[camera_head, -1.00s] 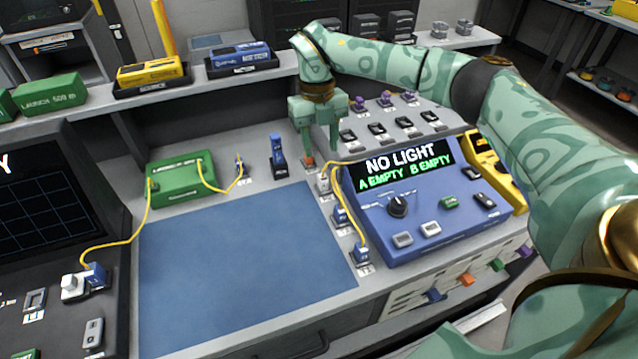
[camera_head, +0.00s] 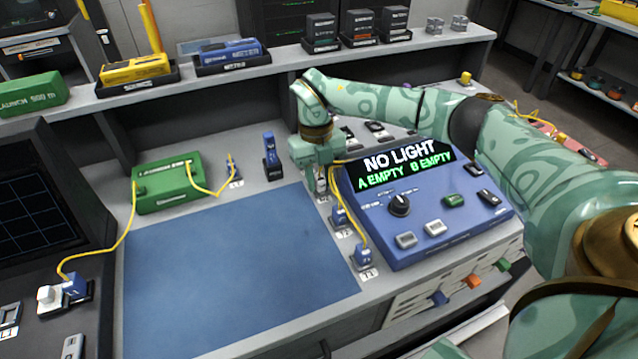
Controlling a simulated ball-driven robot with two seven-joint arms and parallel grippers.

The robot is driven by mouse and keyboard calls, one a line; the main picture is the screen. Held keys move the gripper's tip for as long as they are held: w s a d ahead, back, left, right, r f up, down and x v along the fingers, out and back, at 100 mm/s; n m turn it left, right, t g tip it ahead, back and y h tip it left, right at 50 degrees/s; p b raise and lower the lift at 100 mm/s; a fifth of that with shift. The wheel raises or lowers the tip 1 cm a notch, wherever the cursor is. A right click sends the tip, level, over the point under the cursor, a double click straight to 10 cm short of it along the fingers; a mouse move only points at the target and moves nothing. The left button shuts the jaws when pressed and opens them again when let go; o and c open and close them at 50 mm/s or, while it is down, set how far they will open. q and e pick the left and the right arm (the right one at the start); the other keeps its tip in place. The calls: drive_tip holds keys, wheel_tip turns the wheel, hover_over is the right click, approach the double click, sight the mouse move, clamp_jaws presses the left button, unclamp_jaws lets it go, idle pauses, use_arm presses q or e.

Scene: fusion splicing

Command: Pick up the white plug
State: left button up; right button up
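My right gripper (camera_head: 319,172) points down at the left edge of the blue tester console (camera_head: 415,220). Its fingers are at a small white plug (camera_head: 322,188), mostly hidden behind them; a yellow cable runs off beside it. I cannot tell whether the fingers are closed on the plug or only around it. Another white plug-like piece (camera_head: 47,296) sits at the far left, beside a blue connector (camera_head: 75,287) with a yellow cable. My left gripper is not in view.
Two blue plugs (camera_head: 341,216) (camera_head: 362,255) with yellow cables stand in front of the gripper. A blue upright tool (camera_head: 271,158) and a green launch box (camera_head: 168,185) are to its left. The blue mat (camera_head: 230,270) is clear. The console screen reads "NO LIGHT".

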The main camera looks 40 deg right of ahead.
sight(320, 177)
clamp_jaws()
